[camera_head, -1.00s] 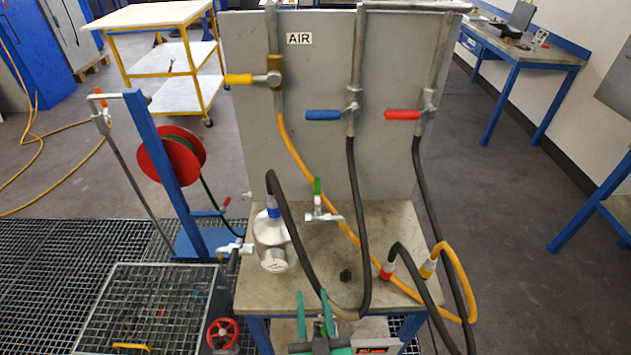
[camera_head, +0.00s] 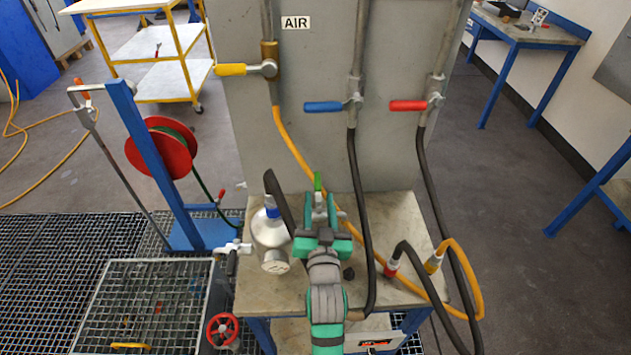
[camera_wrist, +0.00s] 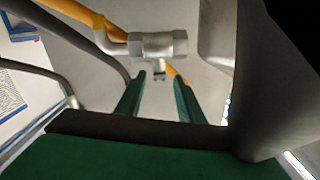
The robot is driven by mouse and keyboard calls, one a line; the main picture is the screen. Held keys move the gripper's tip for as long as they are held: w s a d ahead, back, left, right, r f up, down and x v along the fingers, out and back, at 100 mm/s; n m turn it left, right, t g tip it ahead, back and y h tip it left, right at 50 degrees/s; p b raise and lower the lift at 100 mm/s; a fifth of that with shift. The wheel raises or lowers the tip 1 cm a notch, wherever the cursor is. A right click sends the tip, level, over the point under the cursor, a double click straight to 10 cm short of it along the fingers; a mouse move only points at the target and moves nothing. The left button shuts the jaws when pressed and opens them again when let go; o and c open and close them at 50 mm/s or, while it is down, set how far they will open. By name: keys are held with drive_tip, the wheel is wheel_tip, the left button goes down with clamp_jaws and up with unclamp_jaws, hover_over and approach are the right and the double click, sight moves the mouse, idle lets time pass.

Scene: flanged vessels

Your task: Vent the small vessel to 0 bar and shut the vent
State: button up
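The small vessel (camera_head: 268,228) is a silver body with a round gauge face (camera_head: 275,261) on the bench; I cannot read the gauge. A blue-banded hose fitting (camera_head: 272,212) is on top of it. A small valve with an upright green handle (camera_head: 318,181) stands to its right, its body largely hidden by my gripper (camera_head: 320,200). In the wrist view a grey valve body (camera_wrist: 158,45) lies just beyond my gripper (camera_wrist: 160,78). The two green fingers are apart, with nothing clearly held between them.
The panel behind carries a yellow lever (camera_head: 232,69), a blue lever (camera_head: 323,107) and a red lever (camera_head: 408,105). Black hoses and a yellow hose (camera_head: 463,262) cross the bench (camera_head: 402,222). A red handwheel (camera_head: 222,330) sits at the lower left.

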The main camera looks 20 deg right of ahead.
sight(318, 182)
drive_tip(key=x, duration=0.7)
drive_tip(key=shift+w+d, duration=0.1)
drive_tip(key=shift+w, duration=0.1)
drive_tip(key=shift+c, duration=0.4)
clamp_jaws()
